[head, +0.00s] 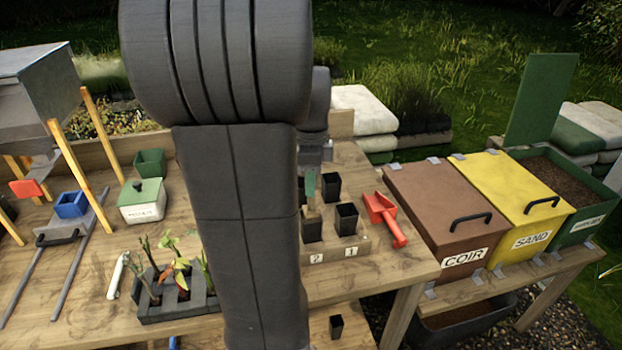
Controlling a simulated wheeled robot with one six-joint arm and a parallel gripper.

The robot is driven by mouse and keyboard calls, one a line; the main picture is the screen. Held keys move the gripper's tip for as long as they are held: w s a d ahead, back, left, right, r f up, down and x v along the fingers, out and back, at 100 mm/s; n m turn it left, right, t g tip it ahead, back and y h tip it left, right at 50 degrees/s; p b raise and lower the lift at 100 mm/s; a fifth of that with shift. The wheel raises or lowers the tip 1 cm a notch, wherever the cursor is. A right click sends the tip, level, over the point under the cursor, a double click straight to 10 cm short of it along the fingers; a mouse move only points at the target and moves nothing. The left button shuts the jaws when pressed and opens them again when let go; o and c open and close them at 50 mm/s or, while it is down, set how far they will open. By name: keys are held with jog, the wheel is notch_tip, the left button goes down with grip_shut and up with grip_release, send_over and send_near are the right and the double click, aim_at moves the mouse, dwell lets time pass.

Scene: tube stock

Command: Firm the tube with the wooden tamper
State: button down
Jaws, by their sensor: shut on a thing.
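A wooden block (360,248) marked 2 and 1 holds several black square tubes on the bench. The front left tube (312,232) stands above the label 2, the front right tube (347,220) above the label 1. My gripper (312,169) is partly hidden behind my arm. It is shut on the wooden tamper (313,207), which has a green upper part and hangs roughly upright. The tamper's lower end is at the mouth of the front left tube; I cannot tell how far inside. The tube's contents are not visible.
A red scoop (382,212) lies right of the block. Bins labelled COIR (432,205) and SAND (515,200) are shut; a green bin (565,185) stands open. A tray of cuttings (180,308) is front left. A black pot (336,326) is lower down.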

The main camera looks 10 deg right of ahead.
jog(key=shift+f, duration=0.2)
jog(key=shift+f+b, duration=0.55)
jog(key=shift+f, duration=0.15)
jog(key=shift+f, duration=0.7)
dwell(2.3)
jog(key=shift+r, duration=0.1)
jog(key=shift+r+p, duration=4.75)
jog(key=shift+r, duration=0.7)
